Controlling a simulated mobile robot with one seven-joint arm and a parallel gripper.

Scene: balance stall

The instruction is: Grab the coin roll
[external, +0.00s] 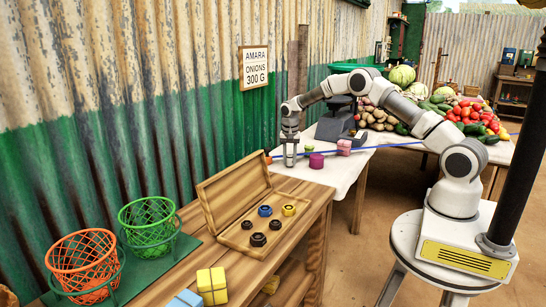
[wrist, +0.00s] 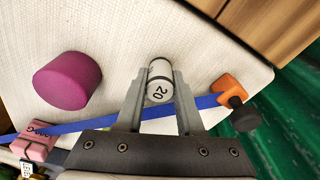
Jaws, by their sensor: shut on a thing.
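The coin roll (wrist: 159,92), a small whitish-grey cylinder with a dark "20" on its end, is between the fingers of my gripper (wrist: 157,80) in the wrist view. The fingers are shut on its sides. In the external view my gripper (external: 290,156) points down at the near left part of the white-covered table. The roll is too small and too covered by the fingers to make out clearly there. I cannot tell whether it is clear of the cloth.
A purple cylinder (wrist: 67,81) stands beside my gripper. A blue beam (wrist: 75,126) runs close behind the fingers, with an orange piece (wrist: 229,88) at one end and a pink block (wrist: 38,140) near the other. A wooden box (external: 241,240) and baskets (external: 149,225) occupy the nearer bench.

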